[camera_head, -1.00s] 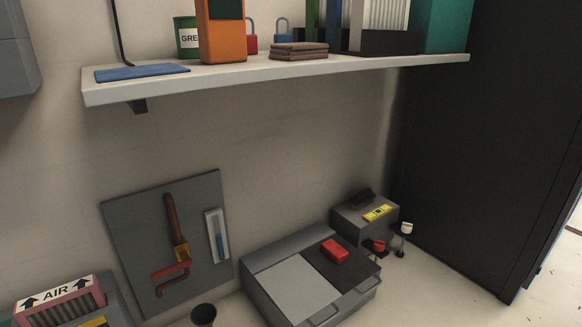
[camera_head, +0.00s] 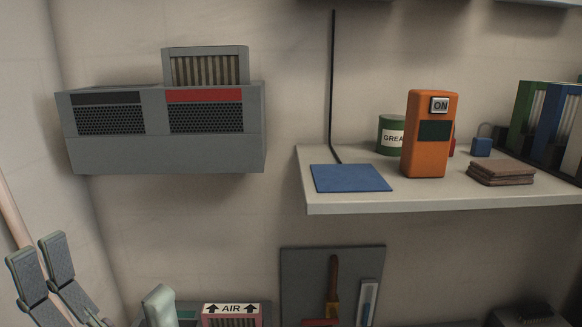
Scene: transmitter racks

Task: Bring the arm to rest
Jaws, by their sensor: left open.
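My left gripper (camera_head: 39,252) is in the lower left corner of the head view, its two grey padded fingers pointing up. The fingers stand apart with nothing between them, so it is open and empty. It appears in front of the pale wall, to the left of and below the grey wall unit, and clear of the shelf. The rest of its arm is mostly cut off by the picture edge.
A grey wall unit (camera_head: 165,153) with two grilles hangs at upper left. The shelf (camera_head: 440,197) at right bears an orange device (camera_head: 423,155), a blue mat (camera_head: 350,178) and a green can (camera_head: 388,122). Below are a tool board (camera_head: 302,280) and an AIR-labelled filter (camera_head: 232,310).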

